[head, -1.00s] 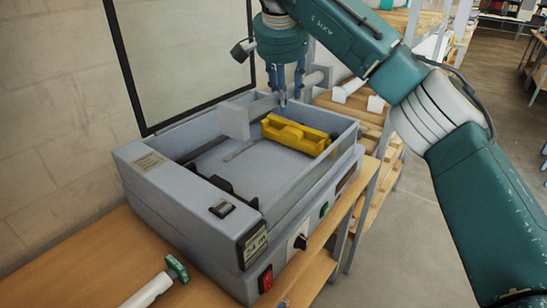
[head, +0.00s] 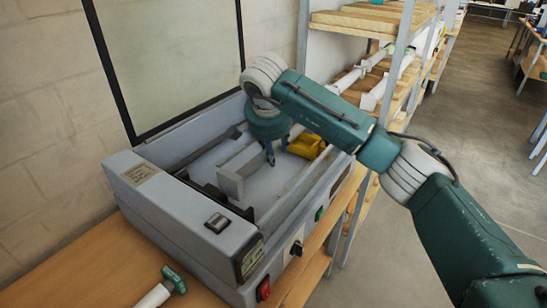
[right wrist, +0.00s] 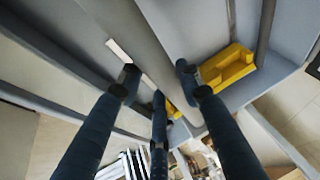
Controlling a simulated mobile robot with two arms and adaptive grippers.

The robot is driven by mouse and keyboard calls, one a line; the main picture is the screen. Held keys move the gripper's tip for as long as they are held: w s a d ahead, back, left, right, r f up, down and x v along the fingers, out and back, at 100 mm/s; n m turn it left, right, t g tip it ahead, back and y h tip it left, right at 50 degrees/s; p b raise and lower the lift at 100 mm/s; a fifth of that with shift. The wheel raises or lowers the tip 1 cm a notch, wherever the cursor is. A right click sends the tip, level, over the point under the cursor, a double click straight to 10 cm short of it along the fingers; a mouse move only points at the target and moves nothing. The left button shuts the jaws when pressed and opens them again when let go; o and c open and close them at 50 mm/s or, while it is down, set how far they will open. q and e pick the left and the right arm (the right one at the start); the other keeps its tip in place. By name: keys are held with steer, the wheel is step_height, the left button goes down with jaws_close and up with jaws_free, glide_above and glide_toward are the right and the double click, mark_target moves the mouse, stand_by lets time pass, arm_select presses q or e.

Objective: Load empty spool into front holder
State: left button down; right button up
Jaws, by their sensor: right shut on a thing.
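The laminator (head: 182,218) stands open on the wooden bench. My right gripper (head: 270,158) points down into its bay, shut on the pale grey spool. The spool's square end plate (head: 229,184) shows left of the fingers; its other end is hidden by the gripper. In the right wrist view, a grey tube (right wrist: 160,48) runs between the three fingers (right wrist: 158,84). Black notched supports (head: 208,193) sit along the bay's left side. A yellow block (head: 306,146) lies at its right side, just right of the gripper. Whether the spool touches a support cannot be told. My left gripper is out of view.
A dark-framed clear panel (head: 170,55) rises behind the laminator. Wooden shelves (head: 365,20) with pale rollers stand behind my right arm. Open floor lies to the right.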

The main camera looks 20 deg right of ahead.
step_height(320, 180, down, 4)
steer(key=shift+f+p, duration=0.15)
steer(key=shift+p, duration=0.15)
steer(key=shift+f, duration=0.4)
steer(key=shift+r, duration=0.1)
steer(key=o, duration=1.2)
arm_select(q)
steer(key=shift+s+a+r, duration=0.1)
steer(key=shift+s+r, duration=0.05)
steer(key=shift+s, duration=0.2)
